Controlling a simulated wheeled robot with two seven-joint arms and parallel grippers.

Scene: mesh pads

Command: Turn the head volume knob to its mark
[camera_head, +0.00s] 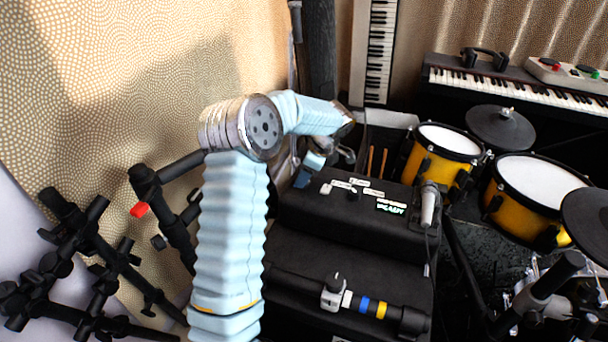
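The black amp head (310,215) stands in the middle of the view on a larger black cabinet (295,258). Its top carries small white labels, small knobs (352,194) and a green lit READY sign (390,207). Which knob is the volume knob, its mark and its pointer are too small to tell. My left arm, in a light blue sleeve, rises from the bottom and bends right. My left gripper (313,160) appears just behind the amp head's back left corner, apart from the knobs and partly hidden; its fingers are unclear.
A microphone (429,204) hangs at the amp head's right edge. Black stands (95,260) fill the left. Yellow drums (530,195) and keyboards (510,89) are at the right. Drumsticks (378,162) stand behind.

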